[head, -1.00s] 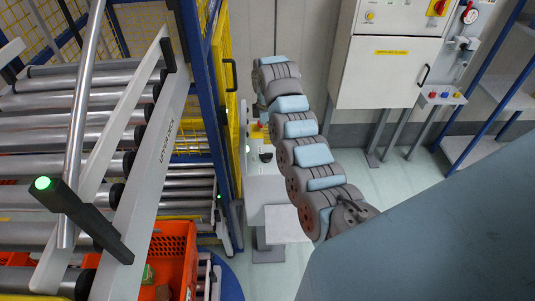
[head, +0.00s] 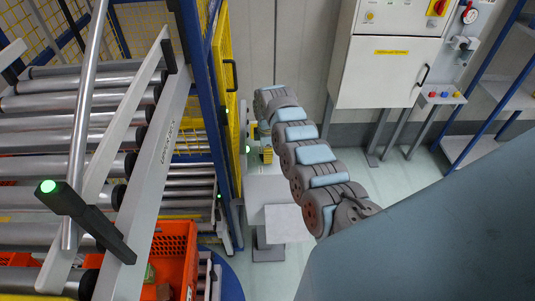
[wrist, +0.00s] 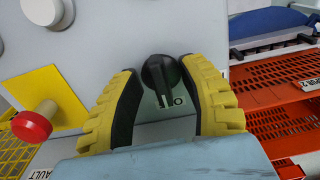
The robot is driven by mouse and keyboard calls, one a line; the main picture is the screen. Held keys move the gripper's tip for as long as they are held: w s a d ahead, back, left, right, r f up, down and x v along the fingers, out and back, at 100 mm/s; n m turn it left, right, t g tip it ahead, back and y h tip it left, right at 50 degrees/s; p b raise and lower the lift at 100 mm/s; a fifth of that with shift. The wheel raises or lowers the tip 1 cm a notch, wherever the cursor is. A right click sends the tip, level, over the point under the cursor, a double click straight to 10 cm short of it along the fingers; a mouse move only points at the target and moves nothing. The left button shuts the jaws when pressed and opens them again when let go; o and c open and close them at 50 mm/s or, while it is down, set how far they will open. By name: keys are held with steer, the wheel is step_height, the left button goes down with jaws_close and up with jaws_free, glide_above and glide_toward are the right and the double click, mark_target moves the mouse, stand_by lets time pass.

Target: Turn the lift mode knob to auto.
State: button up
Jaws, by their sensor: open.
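The knob (wrist: 160,76) is black and round with a raised grip, on a light grey panel (wrist: 190,22) in the wrist view. My gripper (wrist: 160,80) is open. Its two yellow ribbed fingers with black pads stand one on each side of the knob, with gaps visible. In the head view my gripper (head: 267,154) is small, by the grey control box (head: 262,186); the knob cannot be made out there.
In the wrist view, a red button (wrist: 32,126) on a yellow plate (wrist: 58,92) sits left of the knob, and a pale round button (wrist: 45,10) is above it. Orange totes (wrist: 283,72) lie to the right. In the head view, a roller conveyor (head: 70,104) fills the left.

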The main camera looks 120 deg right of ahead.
jaws_close()
steer(key=shift+w+m+p, duration=0.15)
steer(key=shift+m+p, duration=0.25)
steer(key=shift+p, duration=0.7)
steer(key=shift+m+p, duration=0.35)
steer(key=shift+m, duration=0.65)
steer(key=shift+f+m+b, duration=0.15)
steer(key=shift+m+b, duration=0.5)
steer(key=shift+m, duration=1.15)
steer(key=shift+a+m+b, duration=0.1)
steer(key=shift+m+b, duration=0.25)
steer(key=shift+m, duration=0.85)
